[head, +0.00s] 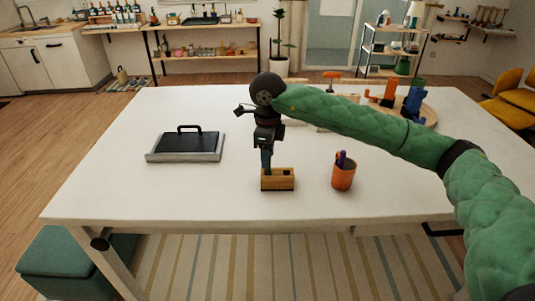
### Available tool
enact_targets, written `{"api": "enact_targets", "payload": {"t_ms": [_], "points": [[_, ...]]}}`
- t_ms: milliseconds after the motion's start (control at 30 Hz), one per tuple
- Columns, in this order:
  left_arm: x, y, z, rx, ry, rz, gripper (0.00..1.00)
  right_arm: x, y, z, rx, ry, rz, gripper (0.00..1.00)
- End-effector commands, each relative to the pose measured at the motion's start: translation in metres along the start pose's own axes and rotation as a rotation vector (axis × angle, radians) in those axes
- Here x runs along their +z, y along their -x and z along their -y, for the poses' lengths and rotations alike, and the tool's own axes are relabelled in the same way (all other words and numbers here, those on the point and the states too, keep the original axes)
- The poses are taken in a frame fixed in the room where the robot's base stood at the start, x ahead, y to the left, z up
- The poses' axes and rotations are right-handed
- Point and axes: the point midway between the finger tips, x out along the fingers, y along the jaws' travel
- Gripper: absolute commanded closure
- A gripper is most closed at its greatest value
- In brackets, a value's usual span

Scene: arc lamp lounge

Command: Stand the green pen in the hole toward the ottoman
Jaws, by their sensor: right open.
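A wooden block (278,184) sits near the table's front edge, with a dark hole (288,172) showing at its right end. A dark teal upright piece, which looks like the green pen (266,160), stands at the block's left end, the end toward the ottoman (70,262). Its lower end meets the block top; how deep it sits in a hole is hidden. My right gripper (266,146) points down right above the block's left end, around the pen's upper part. It is open; its fingertips are hard to make out. My left gripper is not in view.
An orange cup (343,178) with a dark purple pen stands right of the block. A grey tray with a black handle (185,148) lies at left. A round wooden tray (430,113) with orange and blue items is at the back right. The front left tabletop is clear.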

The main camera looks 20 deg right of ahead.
Motion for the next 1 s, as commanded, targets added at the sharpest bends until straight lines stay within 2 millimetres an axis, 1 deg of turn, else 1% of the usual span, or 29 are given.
{"api": "enact_targets", "payload": {"t_ms": [133, 233, 500, 633, 800, 1000], "points": [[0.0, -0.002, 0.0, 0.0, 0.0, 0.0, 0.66, 0.0, 0.003, 0.0, -0.001, 0.0, 0.001, 0.6], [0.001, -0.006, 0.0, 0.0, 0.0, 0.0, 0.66, 0.001, 0.013, 0.001, -0.003, 0.0, 0.002, 0.6], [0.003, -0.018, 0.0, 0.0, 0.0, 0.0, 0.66, 0.0, 0.054, 0.001, -0.003, 0.0, 0.002, 0.6], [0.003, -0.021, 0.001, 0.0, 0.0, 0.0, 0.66, 0.0, 0.069, 0.001, -0.002, -0.001, 0.002, 0.6], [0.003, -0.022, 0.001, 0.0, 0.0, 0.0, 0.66, 0.0, 0.077, 0.0, 0.0, 0.0, 0.0, 0.6], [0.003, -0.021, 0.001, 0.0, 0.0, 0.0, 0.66, 0.0, 0.078, 0.0, 0.001, 0.0, 0.0, 0.6]]}}
